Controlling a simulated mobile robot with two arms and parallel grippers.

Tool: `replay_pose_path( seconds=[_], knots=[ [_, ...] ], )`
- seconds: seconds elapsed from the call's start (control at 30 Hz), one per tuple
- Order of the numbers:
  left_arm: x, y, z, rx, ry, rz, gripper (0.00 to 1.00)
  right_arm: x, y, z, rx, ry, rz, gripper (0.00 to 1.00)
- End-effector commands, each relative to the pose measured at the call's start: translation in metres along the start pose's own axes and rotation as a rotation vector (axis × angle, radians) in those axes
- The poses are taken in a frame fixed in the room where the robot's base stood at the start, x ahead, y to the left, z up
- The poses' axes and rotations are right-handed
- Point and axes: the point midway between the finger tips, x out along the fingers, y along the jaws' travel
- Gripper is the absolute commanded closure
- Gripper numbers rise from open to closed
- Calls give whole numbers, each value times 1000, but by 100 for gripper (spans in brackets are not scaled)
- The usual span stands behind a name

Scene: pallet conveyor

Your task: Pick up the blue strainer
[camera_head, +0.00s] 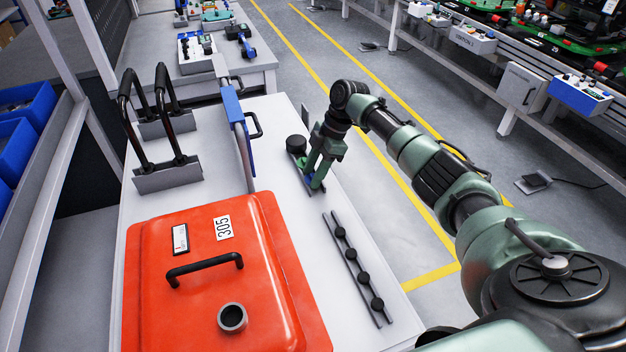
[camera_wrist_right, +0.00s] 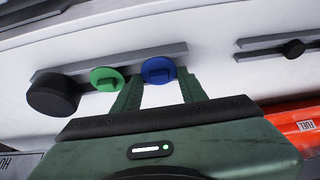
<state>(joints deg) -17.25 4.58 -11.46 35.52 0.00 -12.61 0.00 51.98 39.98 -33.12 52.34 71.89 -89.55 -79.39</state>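The blue strainer (camera_wrist_right: 158,70) is a round blue disc with a raised grip, on a grey bar. In the right wrist view it sits between the fingertips of my right gripper (camera_wrist_right: 160,82), which are apart, one on each side. Whether they touch it I cannot tell. In the head view my right gripper (camera_head: 315,182) points down at the right edge of the white table, low over the bar, and mostly hides the strainer. My left gripper is not in view.
A green disc (camera_wrist_right: 106,78) and a black cylinder (camera_wrist_right: 52,97) share the bar, beside the blue one. A rack with several black knobs (camera_head: 351,255) lies nearer. A red fuel can (camera_head: 205,265), a blue-handled tool (camera_head: 233,105) and black-handled plates (camera_head: 167,178) occupy the table (camera_head: 290,215).

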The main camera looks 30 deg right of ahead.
Motion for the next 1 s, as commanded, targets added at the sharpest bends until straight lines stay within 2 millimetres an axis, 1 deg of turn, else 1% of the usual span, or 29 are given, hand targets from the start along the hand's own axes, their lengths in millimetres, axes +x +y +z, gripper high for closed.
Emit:
replay_pose_path(
  seconds=[0.03,0.1,0.37,0.47,0.57,0.67,0.77,0.87,1.0],
  knots=[
    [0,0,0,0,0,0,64,0,0,0,0,0,0,81],
    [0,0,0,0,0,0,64,0,0,0,0,0,0,96],
    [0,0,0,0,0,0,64,-1,0,0,0,0,1,96],
    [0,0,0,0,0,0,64,-5,0,-2,0,1,1,96],
    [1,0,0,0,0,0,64,-14,1,-6,-2,1,3,96],
    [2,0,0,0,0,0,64,-28,1,-11,-2,0,4,96],
    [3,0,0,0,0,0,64,-49,2,-20,-3,1,6,96],
    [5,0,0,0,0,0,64,-74,2,-31,-4,2,6,96],
    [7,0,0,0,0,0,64,-113,1,-47,-3,2,6,96]
  ],
)
